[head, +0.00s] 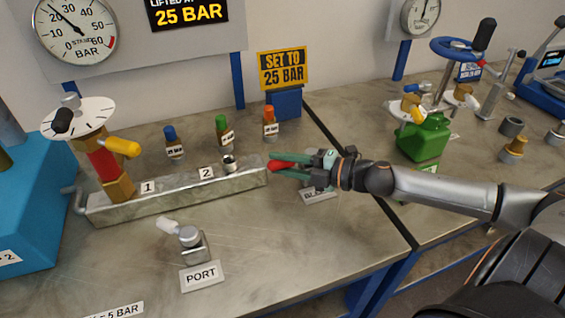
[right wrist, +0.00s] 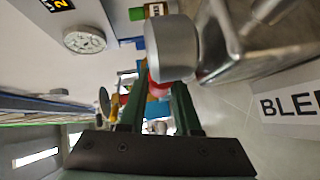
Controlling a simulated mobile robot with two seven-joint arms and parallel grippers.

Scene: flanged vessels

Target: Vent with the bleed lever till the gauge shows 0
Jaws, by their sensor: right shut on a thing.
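The red bleed lever (head: 281,165) is at the right end of the metal manifold block (head: 180,194). My right gripper (head: 277,168) has its green fingers shut on it. In the right wrist view the red lever (right wrist: 158,88) shows between the fingers, partly hidden behind a grey metal cylinder (right wrist: 172,48). The label beside it (right wrist: 290,103) is partly cut off and starts "BLE". The large gauge (head: 75,30) is on the back panel at upper left. Its needle points to the upper left, somewhere near 20; the exact reading is hard to tell. My left gripper is not in view.
A display (head: 188,14) reads "25 BAR", and a yellow sign (head: 284,69) says "SET TO 25 BAR". Several small tagged bottles stand behind the block. A port fitting (head: 190,242) stands in front. A green can (head: 424,137) is beyond my right forearm.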

